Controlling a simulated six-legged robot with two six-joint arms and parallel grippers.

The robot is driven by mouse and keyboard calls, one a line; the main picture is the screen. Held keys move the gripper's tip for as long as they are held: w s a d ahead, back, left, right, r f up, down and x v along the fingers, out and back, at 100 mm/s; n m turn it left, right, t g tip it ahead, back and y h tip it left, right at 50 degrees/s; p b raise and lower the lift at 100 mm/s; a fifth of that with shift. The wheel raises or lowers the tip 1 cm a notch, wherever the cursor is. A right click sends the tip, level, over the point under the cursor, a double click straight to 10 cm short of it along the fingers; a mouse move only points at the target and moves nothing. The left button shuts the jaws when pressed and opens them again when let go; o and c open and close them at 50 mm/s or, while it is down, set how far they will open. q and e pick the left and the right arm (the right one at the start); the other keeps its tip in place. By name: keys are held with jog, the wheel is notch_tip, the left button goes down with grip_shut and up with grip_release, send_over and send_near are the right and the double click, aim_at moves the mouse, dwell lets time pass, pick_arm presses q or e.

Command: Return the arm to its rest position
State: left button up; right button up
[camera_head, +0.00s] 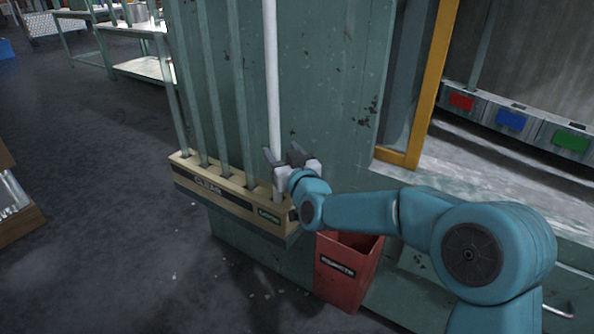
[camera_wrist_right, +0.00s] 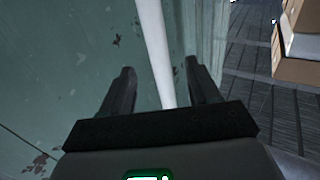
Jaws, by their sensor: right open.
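My right arm reaches in from the lower right of the head view, and its gripper (camera_head: 285,158) is at the right end of the tube rack (camera_head: 215,190). A white tube (camera_head: 272,75) stands upright there, with its lower part close to the gripper. In the right wrist view the gripper (camera_wrist_right: 162,85) is open, with one dark finger on each side of the white tube (camera_wrist_right: 155,45) and visible gaps to both. My left gripper is not in view.
Several greenish glass tubes (camera_head: 217,80) stand in the rack left of the white one. A red bin (camera_head: 345,272) hangs below the gripper. A yellow post (camera_head: 433,80) and a ledge with red, blue and green labels (camera_head: 510,120) lie right. Open floor (camera_head: 90,200) lies left.

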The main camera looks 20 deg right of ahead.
jog(key=s+p, duration=0.1)
jog(key=s, duration=0.8)
jog(key=s+a+f+m+g+y, duration=0.1)
jog(key=s+f+g, duration=0.3)
jog(key=f, duration=0.8)
jog(key=s+a+f+g, duration=0.1)
jog(key=s+f+g, duration=0.3)
jog(key=f, duration=0.9)
jog(key=s+a+f+m+g+y+p, duration=0.15)
jog(key=s+f+g, duration=0.25)
jog(key=s+f, duration=0.5)
jog(key=s+a+f+m+g+b, duration=0.15)
jog(key=s+f+g, duration=0.45)
jog(key=s, duration=0.6)
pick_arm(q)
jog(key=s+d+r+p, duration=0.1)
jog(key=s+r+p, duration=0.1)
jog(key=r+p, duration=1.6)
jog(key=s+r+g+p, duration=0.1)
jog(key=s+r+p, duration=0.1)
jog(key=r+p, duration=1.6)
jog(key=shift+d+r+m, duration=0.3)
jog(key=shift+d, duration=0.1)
pick_arm(e)
notch_tip(320, 180, up, 34)
jog(key=s+a+n, duration=0.1)
jog(key=shift+s+a, duration=0.25)
jog(key=shift+s, duration=0.05)
